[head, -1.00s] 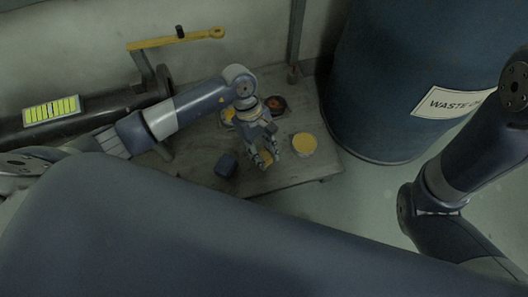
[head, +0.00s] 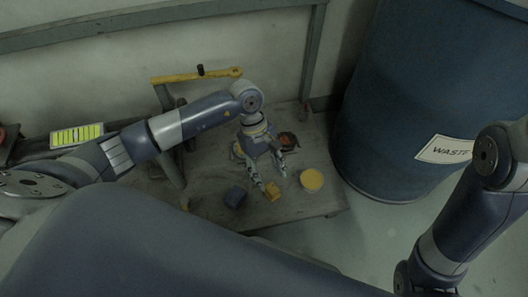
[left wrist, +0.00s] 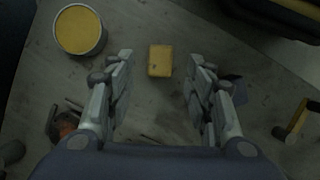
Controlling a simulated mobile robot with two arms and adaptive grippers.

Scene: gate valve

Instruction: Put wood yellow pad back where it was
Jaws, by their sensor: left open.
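The small yellow wood pad (head: 272,192) lies on the grey table (head: 310,207). My left gripper (head: 273,181) is open above the table, just behind the pad. In the left wrist view the pad (left wrist: 160,61) lies near the fingertips, in line with the gap between the spread fingers (left wrist: 160,72), with bare space on both sides of it. No finger appears to touch it there. My right gripper is out of view; only part of the right arm shows.
A round yellow-topped can (head: 312,181) stands right of the pad, and a dark blue block (head: 235,196) lies left. An orange-red part (head: 288,141) is behind the gripper. A yellow lever (head: 197,75) stands at the back left. A large blue waste drum (head: 410,100) stands at right.

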